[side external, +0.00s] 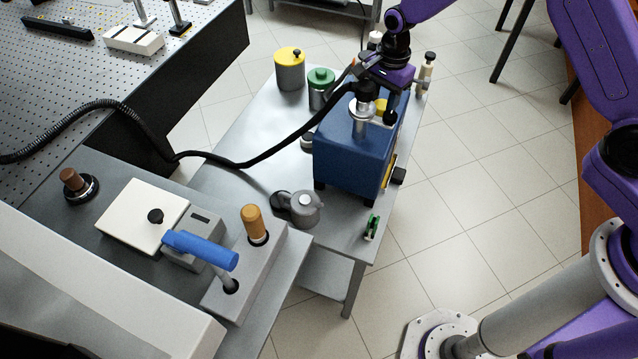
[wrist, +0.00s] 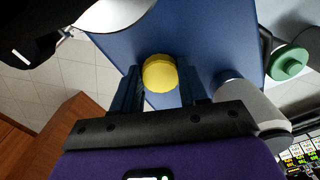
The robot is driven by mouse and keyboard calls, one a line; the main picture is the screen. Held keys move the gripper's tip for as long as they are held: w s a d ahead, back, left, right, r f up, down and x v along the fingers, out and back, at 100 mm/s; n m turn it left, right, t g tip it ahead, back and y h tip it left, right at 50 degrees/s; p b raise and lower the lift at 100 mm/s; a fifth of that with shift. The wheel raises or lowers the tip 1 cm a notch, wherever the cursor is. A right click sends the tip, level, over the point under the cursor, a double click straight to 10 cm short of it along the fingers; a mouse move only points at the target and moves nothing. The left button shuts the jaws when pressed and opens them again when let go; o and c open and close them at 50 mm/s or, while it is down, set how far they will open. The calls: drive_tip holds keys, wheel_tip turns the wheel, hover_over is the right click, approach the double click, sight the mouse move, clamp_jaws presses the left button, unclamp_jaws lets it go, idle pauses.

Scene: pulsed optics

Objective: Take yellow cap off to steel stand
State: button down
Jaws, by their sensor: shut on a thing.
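The yellow cap (wrist: 160,73) sits between my two fingers in the wrist view, over the blue box. My gripper (wrist: 160,88) is shut on it. In the side view, the cap (side external: 383,106) shows as a small yellow patch at the top of the blue box (side external: 350,155), below my purple gripper (side external: 387,98). The fingertips there are mostly hidden behind a metal fitting and black knob. Whether the cap still touches the box is unclear. The steel table (side external: 235,125) carries the box; I cannot tell which thing is the steel stand.
A yellow-lidded canister (side external: 289,70) and a green-lidded canister (side external: 321,90) stand left of the box. A black hose (side external: 250,160) runs to the box top. A grey lidded vessel (side external: 303,208) stands in front. Bare tabletop lies left of the box.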

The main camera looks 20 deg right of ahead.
drive_tip(key=n, duration=1.9)
drive_tip(key=shift+s+a, duration=0.1)
drive_tip(key=shift+s, duration=0.3)
drive_tip(key=c, duration=0.5)
unclamp_jaws()
drive_tip(key=shift+s, duration=0.2)
drive_tip(key=m, duration=0.4)
drive_tip(key=d+m, duration=0.1)
drive_tip(key=m, duration=0.1)
drive_tip(key=shift+w, duration=0.3)
